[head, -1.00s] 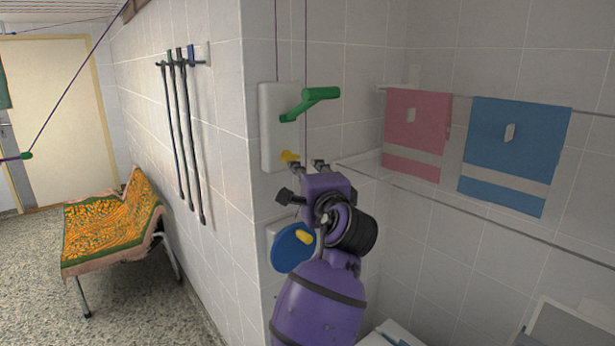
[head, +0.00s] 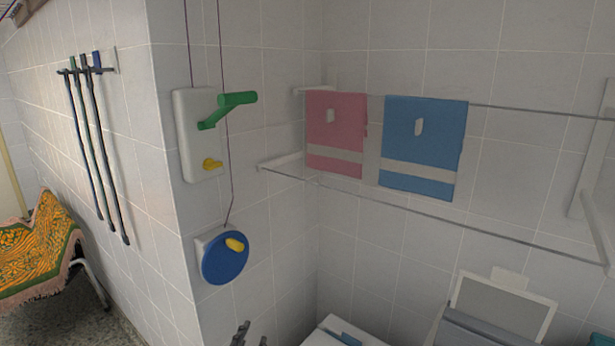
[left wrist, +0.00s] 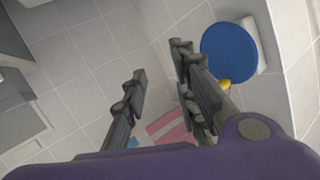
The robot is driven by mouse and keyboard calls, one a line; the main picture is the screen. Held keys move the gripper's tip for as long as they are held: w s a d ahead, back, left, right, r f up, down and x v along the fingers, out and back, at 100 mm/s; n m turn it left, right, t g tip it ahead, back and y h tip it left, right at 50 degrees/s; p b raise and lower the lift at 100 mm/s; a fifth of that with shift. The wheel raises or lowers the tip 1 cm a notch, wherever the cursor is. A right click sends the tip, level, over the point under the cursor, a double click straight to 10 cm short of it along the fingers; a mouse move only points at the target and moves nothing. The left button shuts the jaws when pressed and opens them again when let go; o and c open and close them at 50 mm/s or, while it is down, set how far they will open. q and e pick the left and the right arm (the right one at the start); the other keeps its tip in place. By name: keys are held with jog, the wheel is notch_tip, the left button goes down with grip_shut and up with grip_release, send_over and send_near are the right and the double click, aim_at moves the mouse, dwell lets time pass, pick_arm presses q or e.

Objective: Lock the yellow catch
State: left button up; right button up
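Below, a blue disc (head: 224,260) carries a yellow knob (head: 236,245); the disc also shows in the left wrist view (left wrist: 229,52). Only the fingertips of my left gripper (head: 247,334) show at the head view's bottom edge, below the disc and apart from the catch. In the left wrist view my left gripper (left wrist: 158,70) is open and empty. My right gripper is out of view.
Pink (head: 337,132) and blue (head: 422,146) towels hang on the right wall, with a rail (head: 450,215) running below. Cords hang by the plate. Poles (head: 88,150) hang on the left wall beside a cloth-covered bench (head: 35,255). Grey-white objects (head: 500,305) stand at lower right.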

pick_arm(q)
jog(key=s+a+f+n+g, duration=0.1)
jog(key=s+a+f+g, duration=0.1)
jog(key=s+f, duration=0.5)
jog(key=s+a+f+n+g, duration=0.1)
jog(key=s+f, duration=0.6)
jog(key=s, duration=0.7)
jog(key=s+a+f+n+g, duration=0.1)
jog(key=s+a+f+g, duration=0.1)
jog(key=s+f, duration=0.6)
jog(key=shift+s+a+g+y, duration=0.4)
jog(key=shift+s+a, duration=0.15)
jog(key=shift+s, duration=0.65)
